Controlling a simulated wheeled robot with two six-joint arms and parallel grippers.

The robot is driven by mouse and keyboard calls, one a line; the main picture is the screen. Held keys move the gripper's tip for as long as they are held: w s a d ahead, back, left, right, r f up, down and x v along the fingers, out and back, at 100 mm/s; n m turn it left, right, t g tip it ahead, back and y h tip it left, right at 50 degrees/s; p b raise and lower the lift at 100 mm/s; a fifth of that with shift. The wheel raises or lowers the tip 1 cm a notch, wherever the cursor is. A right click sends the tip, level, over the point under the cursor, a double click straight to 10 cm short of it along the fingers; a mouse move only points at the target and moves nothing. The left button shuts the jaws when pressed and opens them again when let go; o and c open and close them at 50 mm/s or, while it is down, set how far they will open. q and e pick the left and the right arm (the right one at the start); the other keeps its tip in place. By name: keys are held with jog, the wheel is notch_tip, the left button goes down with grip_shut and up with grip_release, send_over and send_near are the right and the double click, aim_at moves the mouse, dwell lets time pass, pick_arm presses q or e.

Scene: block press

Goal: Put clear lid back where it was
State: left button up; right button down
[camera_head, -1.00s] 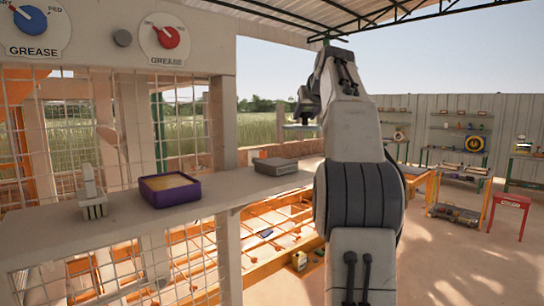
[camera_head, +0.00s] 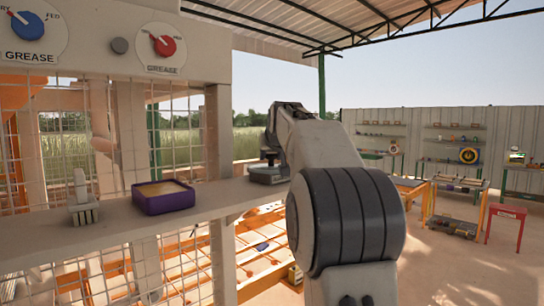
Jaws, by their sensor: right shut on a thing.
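My right arm rises in the middle of the view, and its gripper (camera_head: 269,158) points down at the right end of the pale shelf. The gripper is shut on the clear lid, which is small and hard to make out at the fingertips. A small grey box (camera_head: 266,177) sits on the shelf right under the gripper. The lid appears to be at or just over the box's top; I cannot tell whether they touch. My left gripper is not in view.
A purple tub (camera_head: 163,204) with yellowish contents and a white brush-like tool (camera_head: 83,212) stand on the shelf (camera_head: 120,228) to the left. A wire mesh and a panel with blue and red grease dials are behind. A red stool (camera_head: 507,214) stands far right.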

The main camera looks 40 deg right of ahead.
jog(key=c, duration=0.8)
grip_release()
jog(key=shift+f, duration=0.1)
jog(key=o, duration=0.4)
jog(key=shift+s+a+r, duration=0.1)
jog(key=shift+s+r, duration=0.1)
jog(key=shift+r, duration=0.05)
jog(key=b+v, duration=0.3)
jog(key=v, duration=0.8)
jog(key=shift+s+a+r, duration=0.1)
jog(key=shift+s+a, duration=0.05)
